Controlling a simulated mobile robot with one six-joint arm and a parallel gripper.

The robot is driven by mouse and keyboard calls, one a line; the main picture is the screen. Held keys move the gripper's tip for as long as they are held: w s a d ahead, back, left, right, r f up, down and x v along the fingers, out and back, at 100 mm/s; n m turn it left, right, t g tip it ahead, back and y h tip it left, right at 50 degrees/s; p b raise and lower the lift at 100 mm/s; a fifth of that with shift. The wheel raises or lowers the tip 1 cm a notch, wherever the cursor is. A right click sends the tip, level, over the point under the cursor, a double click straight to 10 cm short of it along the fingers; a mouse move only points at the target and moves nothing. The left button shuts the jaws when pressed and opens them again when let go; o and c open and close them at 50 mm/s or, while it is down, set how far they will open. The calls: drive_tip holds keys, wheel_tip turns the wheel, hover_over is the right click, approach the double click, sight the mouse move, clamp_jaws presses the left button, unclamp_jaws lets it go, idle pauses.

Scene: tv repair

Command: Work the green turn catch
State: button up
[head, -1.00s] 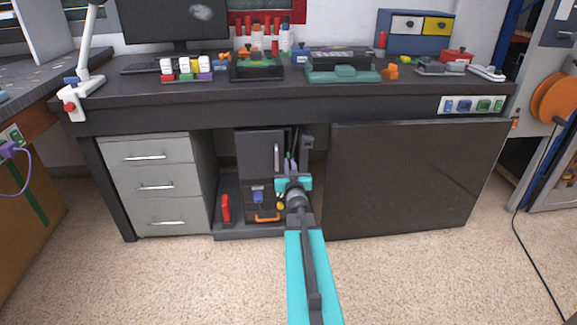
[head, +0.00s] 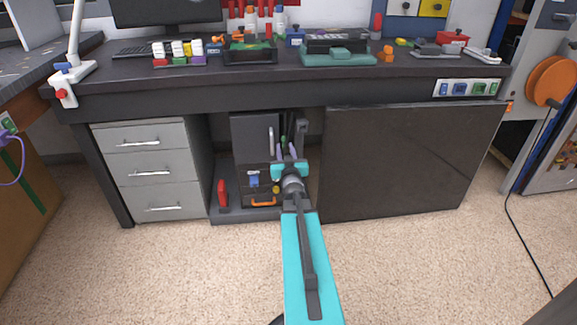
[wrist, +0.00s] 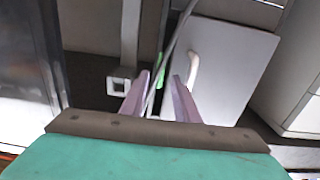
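In the wrist view my gripper (wrist: 158,82) is open, with a gap between the fingers. The fingers look short of the green part, and nothing is clearly held.
The cabinet door has a pale handle (wrist: 193,70), close to my right finger in the wrist view. A large dark panel (head: 410,160) stands right, a drawer unit (head: 150,170) left. A red object (head: 222,195) stands beside the cabinet.

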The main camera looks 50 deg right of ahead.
drive_tip(key=p+v, duration=1.2)
drive_tip(key=p, duration=0.3)
idle(0.9)
drive_tip(key=shift+s+a, duration=0.15)
idle(0.5)
